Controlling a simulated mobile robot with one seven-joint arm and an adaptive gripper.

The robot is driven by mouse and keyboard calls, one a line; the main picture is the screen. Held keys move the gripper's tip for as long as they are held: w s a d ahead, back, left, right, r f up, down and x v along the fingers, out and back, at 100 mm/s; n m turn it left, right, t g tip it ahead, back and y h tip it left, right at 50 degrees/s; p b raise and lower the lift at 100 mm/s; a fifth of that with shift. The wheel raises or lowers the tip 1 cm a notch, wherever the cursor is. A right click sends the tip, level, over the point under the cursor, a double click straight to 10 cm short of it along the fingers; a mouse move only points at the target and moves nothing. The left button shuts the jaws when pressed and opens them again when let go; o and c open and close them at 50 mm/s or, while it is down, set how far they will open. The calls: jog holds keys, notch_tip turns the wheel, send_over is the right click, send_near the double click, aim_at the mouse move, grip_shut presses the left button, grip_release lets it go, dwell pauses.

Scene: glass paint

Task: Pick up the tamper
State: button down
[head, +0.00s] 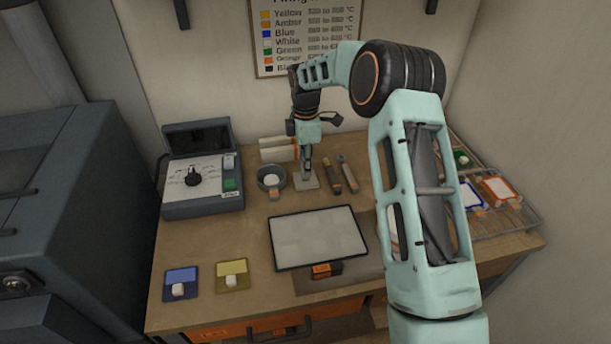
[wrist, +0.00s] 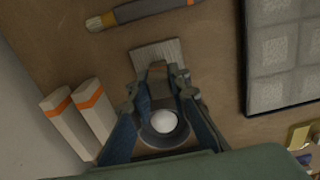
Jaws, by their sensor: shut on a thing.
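The tamper (head: 306,183) is a pale square plate with a short upright handle. It stands on or just above the bench, right of the bowl; I cannot tell if it touches. In the wrist view its plate (wrist: 158,52) shows beyond my fingertips, with the brown handle between them. My gripper (head: 306,168) points down and is shut on the tamper's handle. My fingers (wrist: 158,82) also show in the wrist view and hide part of the handle.
A small grey bowl (head: 262,184) with a white ball stands close left of the tamper. Brushlike tools (head: 332,176) lie close right. Pale blocks with orange bands (head: 276,142) lie behind. A gridded tray (head: 318,238) lies in front, a control box (head: 200,180) at left.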

jog(key=shift+r, duration=0.1)
jog(key=shift+w+r, duration=0.1)
jog(key=shift+r, duration=0.45)
jog(key=s+a+r+b, duration=0.2)
jog(key=s+r+b, duration=0.2)
jog(key=s+r, duration=0.7)
jog(key=shift+s+r, duration=0.35)
jog(key=shift+s, duration=1.2)
jog(key=c, duration=2.3)
grip_release()
jog(key=shift+c, duration=0.2)
grip_shut()
